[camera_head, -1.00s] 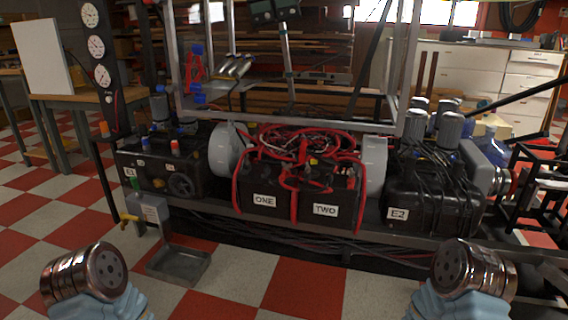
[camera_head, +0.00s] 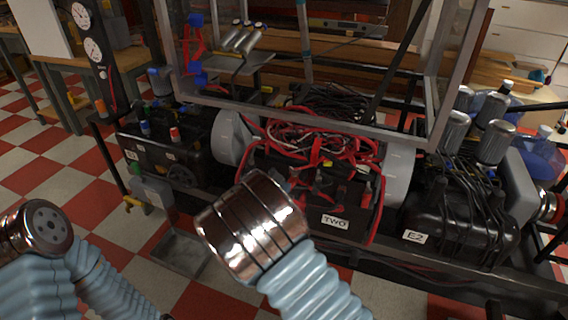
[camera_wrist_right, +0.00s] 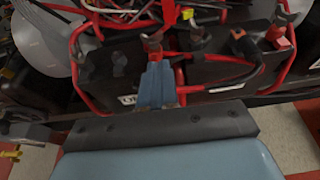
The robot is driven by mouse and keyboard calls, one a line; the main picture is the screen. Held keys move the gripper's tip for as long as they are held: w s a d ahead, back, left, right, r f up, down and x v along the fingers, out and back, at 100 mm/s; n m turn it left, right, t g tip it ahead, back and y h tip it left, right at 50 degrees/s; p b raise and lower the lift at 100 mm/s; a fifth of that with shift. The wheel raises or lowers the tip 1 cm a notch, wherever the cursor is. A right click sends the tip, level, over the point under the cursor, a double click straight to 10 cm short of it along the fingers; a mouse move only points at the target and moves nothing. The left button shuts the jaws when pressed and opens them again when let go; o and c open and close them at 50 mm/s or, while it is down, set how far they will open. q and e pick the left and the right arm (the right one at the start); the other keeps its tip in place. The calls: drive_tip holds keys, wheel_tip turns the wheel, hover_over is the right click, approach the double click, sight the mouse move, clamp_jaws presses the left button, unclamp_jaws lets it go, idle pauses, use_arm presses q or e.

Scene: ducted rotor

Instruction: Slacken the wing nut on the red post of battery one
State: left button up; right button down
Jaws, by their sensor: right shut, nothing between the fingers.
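My right gripper (camera_head: 282,178) reaches over battery one (camera_head: 258,160), whose front and label are hidden behind my wrist in the head view. In the right wrist view the blue-grey fingers (camera_wrist_right: 157,86) are shut and empty. Their tips are close to a brownish metal fitting (camera_wrist_right: 152,42) on a post of battery one (camera_wrist_right: 108,72); I cannot tell whether they touch. Battery two (camera_head: 310,205) stands at the right, labelled TWO. My left arm is at the lower left, its gripper out of sight.
Red cables (camera_head: 320,140) loop over and around both batteries. A metal frame bar (camera_head: 300,116) crosses behind them. A black E2 unit (camera_head: 450,215) is at the right, and a grey tray (camera_head: 180,255) is on the floor at the left.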

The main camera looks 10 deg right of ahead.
sight(298, 172)
drive_tip(key=x, duration=1)
drive_tip(key=shift+r, duration=0.15)
